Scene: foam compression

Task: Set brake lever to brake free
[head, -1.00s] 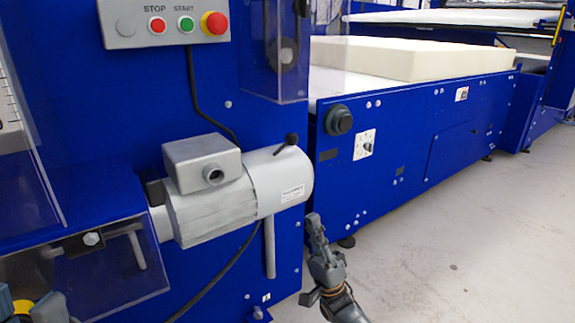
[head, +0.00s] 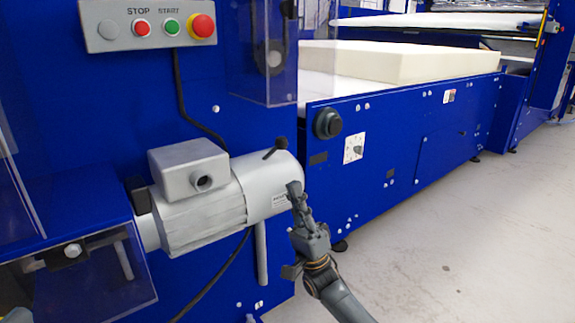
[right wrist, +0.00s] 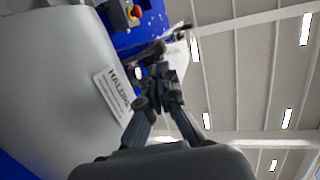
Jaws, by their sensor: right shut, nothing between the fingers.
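The brake lever (head: 276,147) is a short dark lever with a black knob on top of the grey cylindrical motor (head: 200,205) on the blue machine. My right gripper (head: 296,190) is shut and empty. It points up in front of the motor's right end face, below and right of the lever. In the right wrist view, my shut fingers (right wrist: 160,72) are beside the motor's curved grey side (right wrist: 60,80) and its white label (right wrist: 114,92). I cannot tell there whether they touch the lever. My left gripper cannot be made out.
Above the motor is a control panel (head: 150,25) with stop, start and red emergency buttons. A clear guard (head: 270,60) hangs above the lever. A grey rod (head: 262,255) hangs under the motor. A foam block (head: 400,62) lies on the bed behind. The floor (head: 450,230) at right is clear.

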